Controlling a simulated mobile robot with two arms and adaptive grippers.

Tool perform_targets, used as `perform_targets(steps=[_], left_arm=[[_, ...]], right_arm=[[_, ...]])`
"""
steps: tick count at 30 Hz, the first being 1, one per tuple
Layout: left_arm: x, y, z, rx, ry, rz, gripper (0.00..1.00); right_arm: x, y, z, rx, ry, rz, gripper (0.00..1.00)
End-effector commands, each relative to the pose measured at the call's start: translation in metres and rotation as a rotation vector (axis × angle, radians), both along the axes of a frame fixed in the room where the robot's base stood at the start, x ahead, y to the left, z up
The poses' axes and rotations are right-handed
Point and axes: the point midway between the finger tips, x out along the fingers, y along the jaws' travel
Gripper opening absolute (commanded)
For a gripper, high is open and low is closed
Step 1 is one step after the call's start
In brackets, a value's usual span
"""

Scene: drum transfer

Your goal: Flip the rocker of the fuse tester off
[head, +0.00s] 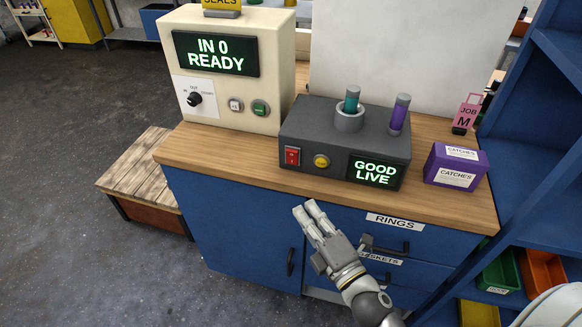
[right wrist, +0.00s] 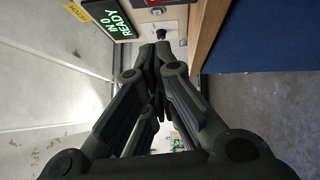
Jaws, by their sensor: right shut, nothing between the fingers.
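The fuse tester (head: 325,133) is a dark grey box on the wooden bench top. The left gripper is not in view.
A cream machine (head: 270,60) reading "IN 0 READY" stands left of the tester. Blue drawers (head: 400,228) with handles are close to my right arm. A wooden pallet (head: 145,170) lies left.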

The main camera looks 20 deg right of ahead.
Motion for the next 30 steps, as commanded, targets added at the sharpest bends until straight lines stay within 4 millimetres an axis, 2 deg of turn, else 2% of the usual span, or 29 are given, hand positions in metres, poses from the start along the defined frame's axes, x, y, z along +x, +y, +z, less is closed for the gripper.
perform_targets(steps=[8,22,30], left_arm=[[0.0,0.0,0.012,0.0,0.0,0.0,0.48],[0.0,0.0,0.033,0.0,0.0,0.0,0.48],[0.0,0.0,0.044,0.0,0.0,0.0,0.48]], right_arm=[[0.026,0.005,0.006,0.0,-0.002,0.001,0.0],[0.101,0.02,0.013,0.002,-0.001,0.0,0.0],[0.126,0.0,0.016,0.001,0.001,0.0,0.0]])
